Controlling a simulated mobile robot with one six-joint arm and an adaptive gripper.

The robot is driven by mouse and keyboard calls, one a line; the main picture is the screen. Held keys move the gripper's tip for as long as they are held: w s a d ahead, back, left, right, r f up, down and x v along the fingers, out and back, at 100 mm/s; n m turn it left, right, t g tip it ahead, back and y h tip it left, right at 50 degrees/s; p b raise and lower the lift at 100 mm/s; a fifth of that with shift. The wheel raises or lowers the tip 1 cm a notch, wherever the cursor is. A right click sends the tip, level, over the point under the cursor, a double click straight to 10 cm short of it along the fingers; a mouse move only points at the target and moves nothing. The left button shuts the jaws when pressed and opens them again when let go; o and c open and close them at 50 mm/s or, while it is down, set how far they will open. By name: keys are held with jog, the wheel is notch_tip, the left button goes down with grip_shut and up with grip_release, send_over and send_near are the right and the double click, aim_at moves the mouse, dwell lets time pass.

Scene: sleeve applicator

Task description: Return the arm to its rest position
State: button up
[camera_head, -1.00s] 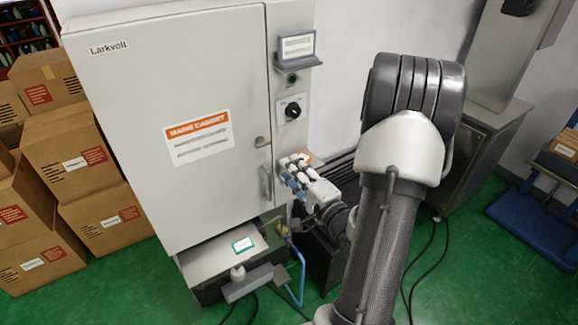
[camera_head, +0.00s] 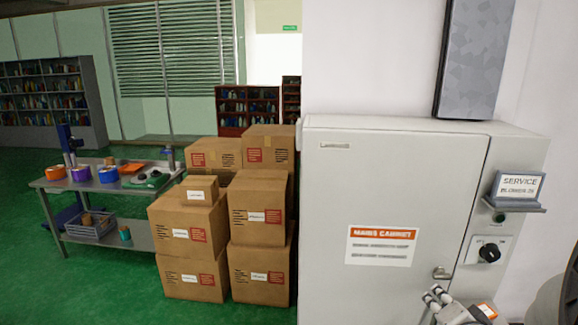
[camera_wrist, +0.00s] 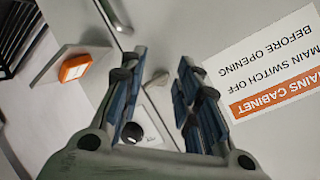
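My gripper (camera_head: 438,297) shows at the bottom edge of the head view, in front of the mains cabinet (camera_head: 355,200) and just below its door handle (camera_head: 442,272). The rest of my arm is mostly cut off by the frame edge. In the wrist view my gripper (camera_wrist: 160,68) has its two blue-and-black fingers spread apart. Nothing is held between them. The grey cabinet front lies behind the fingers, with the warning label (camera_wrist: 270,75) upside down at right. The cabinet door looks shut.
A service sign (camera_head: 520,186) and a black rotary switch (camera_head: 489,252) are on the cabinet's right panel. An orange item (camera_head: 488,311) sits beside my gripper. Stacked cartons (camera_head: 258,215) stand left of the cabinet. A worktable (camera_head: 110,184) is farther left, with open green floor before it.

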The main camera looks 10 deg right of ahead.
jog(key=s+a+r+n+g+y, duration=0.1)
jog(key=s+a+r+n+g, duration=0.25)
jog(key=a, duration=0.45)
jog(key=s+a+r+n+g, duration=0.2)
jog(key=s+a+n, duration=0.15)
jog(key=a, duration=0.35)
jog(key=s+a+n+g+y, duration=0.2)
jog(key=s+a+n, duration=0.4)
jog(key=s+a, duration=0.5)
jog(key=s+y+b, duration=0.1)
jog(key=s, duration=0.2)
jog(key=shift+r, duration=0.15)
